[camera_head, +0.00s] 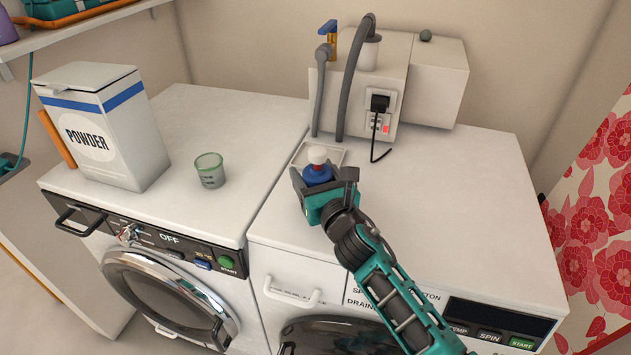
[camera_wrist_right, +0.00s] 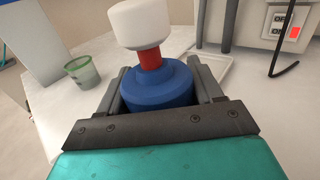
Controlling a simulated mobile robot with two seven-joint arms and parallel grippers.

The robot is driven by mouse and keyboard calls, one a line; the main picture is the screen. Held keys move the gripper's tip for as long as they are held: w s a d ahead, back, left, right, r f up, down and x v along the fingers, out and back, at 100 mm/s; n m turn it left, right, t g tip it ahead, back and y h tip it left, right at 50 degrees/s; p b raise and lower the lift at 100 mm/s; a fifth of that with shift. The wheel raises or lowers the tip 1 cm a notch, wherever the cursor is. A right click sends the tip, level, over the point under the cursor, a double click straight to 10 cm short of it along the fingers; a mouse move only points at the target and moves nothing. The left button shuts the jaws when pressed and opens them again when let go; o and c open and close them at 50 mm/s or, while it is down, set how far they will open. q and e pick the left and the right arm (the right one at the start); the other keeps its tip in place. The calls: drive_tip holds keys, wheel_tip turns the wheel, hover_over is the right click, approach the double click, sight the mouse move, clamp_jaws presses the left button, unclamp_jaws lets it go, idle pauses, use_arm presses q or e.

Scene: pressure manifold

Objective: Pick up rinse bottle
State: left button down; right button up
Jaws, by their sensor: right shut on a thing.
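The rinse bottle (camera_head: 317,173) has a blue body, a red neck and a white cap. It stands on top of the right washing machine, at the front edge of a small white tray (camera_head: 331,151). My right gripper (camera_head: 322,185) is shut on it, with a finger on each side of the blue body. In the right wrist view the bottle (camera_wrist_right: 158,88) sits between both fingers, and its lower part is hidden by the gripper. I cannot tell whether its base touches the surface. My left gripper is not in view.
A green measuring cup (camera_head: 210,171) and a powder box (camera_head: 104,128) stand on the left machine. Behind the tray is a white unit (camera_head: 385,75) with hoses, a black plug and a hanging cord. The right machine's top is clear to the right.

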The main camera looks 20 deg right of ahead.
drive_tip(key=shift+r, duration=0.25)
